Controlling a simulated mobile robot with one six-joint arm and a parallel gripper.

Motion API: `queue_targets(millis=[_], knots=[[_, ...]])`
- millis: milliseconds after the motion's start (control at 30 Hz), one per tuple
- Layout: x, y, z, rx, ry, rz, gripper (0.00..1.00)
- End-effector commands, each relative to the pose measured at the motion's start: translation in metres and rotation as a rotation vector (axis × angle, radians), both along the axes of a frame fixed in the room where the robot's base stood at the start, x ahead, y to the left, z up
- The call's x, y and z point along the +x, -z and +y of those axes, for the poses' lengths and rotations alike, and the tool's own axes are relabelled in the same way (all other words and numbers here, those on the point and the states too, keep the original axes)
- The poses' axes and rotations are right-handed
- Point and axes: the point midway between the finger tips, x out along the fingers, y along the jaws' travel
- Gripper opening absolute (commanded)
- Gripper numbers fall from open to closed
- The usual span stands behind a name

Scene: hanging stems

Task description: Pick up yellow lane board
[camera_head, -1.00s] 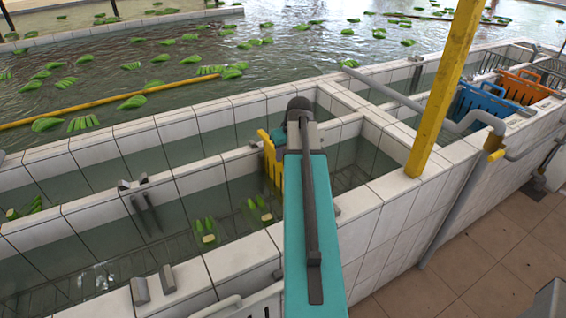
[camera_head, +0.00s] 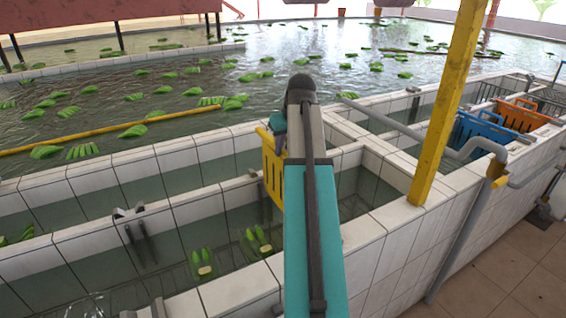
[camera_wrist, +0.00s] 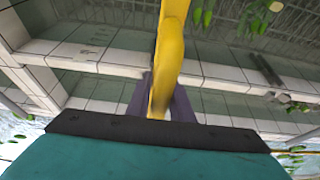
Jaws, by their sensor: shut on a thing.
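The yellow lane board (camera_head: 273,172) is a slotted yellow panel, hanging upright just left of my arm in the head view. It appears raised over the divider wall between the water channels; its right part is hidden behind my arm. In the wrist view, the yellow board (camera_wrist: 172,55) shows edge-on between the purple fingers of my gripper (camera_wrist: 160,100). My gripper is shut on its top. In the head view the fingers are mostly hidden by my arm.
White-tiled channel walls (camera_head: 150,196) run across below the board. Green banana bunches (camera_head: 258,240) float in the near channel. A yellow post (camera_head: 445,105) and grey pipe (camera_head: 400,103) stand to the right. Blue (camera_head: 480,132) and orange (camera_head: 520,116) boards are farther right.

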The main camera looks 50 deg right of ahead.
Motion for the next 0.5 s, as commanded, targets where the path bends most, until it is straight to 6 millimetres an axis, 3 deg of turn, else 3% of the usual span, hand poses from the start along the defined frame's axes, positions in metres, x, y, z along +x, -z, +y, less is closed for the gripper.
queue_targets(millis=[500], knots=[[0.002,-0.078,-0.001,-0.002,-0.001,-0.002,0.00]])
